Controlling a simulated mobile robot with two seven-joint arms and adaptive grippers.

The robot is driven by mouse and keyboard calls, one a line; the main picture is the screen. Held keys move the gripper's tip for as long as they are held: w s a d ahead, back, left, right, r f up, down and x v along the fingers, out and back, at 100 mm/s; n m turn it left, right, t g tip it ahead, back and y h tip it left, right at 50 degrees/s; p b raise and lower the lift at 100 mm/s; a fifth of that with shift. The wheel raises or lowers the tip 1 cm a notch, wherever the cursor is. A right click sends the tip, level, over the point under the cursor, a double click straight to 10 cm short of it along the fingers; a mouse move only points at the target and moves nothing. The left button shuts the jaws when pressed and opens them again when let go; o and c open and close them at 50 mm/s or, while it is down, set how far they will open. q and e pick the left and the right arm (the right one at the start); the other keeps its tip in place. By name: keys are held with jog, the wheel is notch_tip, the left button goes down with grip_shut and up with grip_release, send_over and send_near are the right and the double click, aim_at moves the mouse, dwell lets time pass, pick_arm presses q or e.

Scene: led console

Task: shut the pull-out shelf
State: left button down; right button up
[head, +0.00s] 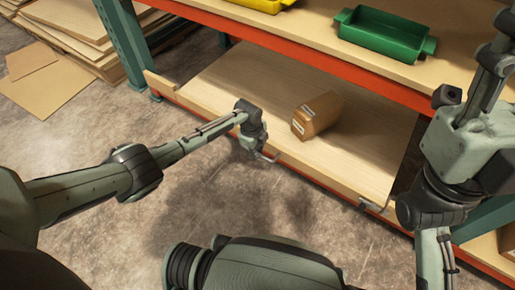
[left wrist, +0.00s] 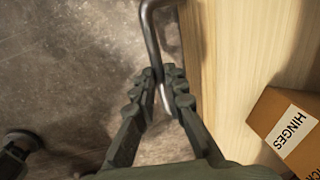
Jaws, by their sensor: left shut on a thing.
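The pull-out shelf (head: 355,160) is a pale wooden board under the orange rack beam, and it stands out toward me. Metal handles sit on its front edge; the right handle (head: 372,207) is free. My left gripper (head: 260,155) is at the left handle. In the left wrist view the left gripper (left wrist: 162,76) has its fingers closed around the bent metal handle (left wrist: 152,32), beside the shelf's edge (left wrist: 205,60). My right arm is raised at the right; its gripper is partly cut off at the frame edge and its jaws are unclear.
A brown cardboard box (head: 317,115) lies on the pull-out shelf; its label reads HINGES in the left wrist view (left wrist: 285,128). A green bin (head: 385,37) and a yellow bin (head: 262,4) stand on the shelf above. Flat boards (head: 80,35) lie at the upper left. The concrete floor (head: 215,205) in front is clear.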

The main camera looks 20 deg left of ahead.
pick_arm(q)
jog(key=shift+w+d+r, duration=0.1)
jog(key=shift+w, duration=0.15)
jog(key=c, duration=1.6)
grip_release()
jog(key=r, duration=0.4)
jog(key=s+r, duration=0.1)
jog(key=r, duration=0.2)
jog(key=s+r, duration=0.1)
jog(key=r, duration=0.3)
jog(key=shift+s+a+r, duration=0.1)
jog(key=shift+a+r, duration=0.25)
